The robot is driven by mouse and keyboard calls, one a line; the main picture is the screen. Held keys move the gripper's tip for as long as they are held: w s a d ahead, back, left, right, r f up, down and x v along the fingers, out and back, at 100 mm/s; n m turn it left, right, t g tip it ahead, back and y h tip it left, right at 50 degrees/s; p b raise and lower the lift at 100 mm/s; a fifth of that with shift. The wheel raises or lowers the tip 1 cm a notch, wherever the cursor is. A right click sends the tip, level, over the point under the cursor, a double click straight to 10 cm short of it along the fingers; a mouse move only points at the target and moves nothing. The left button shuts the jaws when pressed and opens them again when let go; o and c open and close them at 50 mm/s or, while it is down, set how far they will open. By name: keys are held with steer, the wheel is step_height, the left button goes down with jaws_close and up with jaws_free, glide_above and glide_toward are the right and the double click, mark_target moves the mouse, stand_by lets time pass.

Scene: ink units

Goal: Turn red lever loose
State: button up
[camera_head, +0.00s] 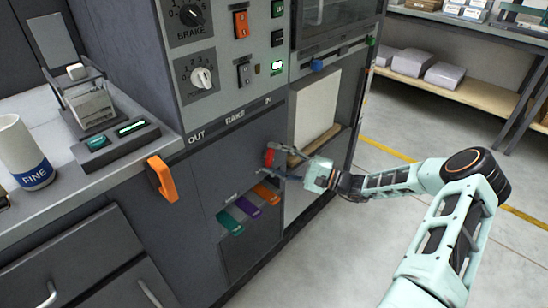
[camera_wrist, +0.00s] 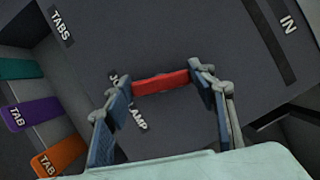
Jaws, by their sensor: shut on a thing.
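The red lever (camera_head: 269,157) is on the dark grey front of the machine, just below the "RAKE" label. In the wrist view the red lever (camera_wrist: 160,83) spans crosswise between my two fingertips, with one finger at each end. My gripper (camera_head: 277,165) reaches it from the right and is shut on it. The fingers and the lever partly cover a label that ends in "AMP" (camera_wrist: 140,121). The lever's pivot is hidden.
Green (camera_head: 230,222), purple (camera_head: 248,206) and orange (camera_head: 266,193) tabs stick out below the lever. An orange handle (camera_head: 162,178) projects at the left. A light panel (camera_head: 316,108) stands in an opening to the right. The floor at right is clear.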

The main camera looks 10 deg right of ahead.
steer(key=shift+n+g+h, duration=0.4)
steer(key=shift+n+g, duration=0.1)
steer(key=shift+n, duration=1.1)
steer(key=o, duration=1.1)
steer(key=shift+o, duration=0.3)
steer(key=shift+d, duration=0.1)
steer(key=v, duration=1.2)
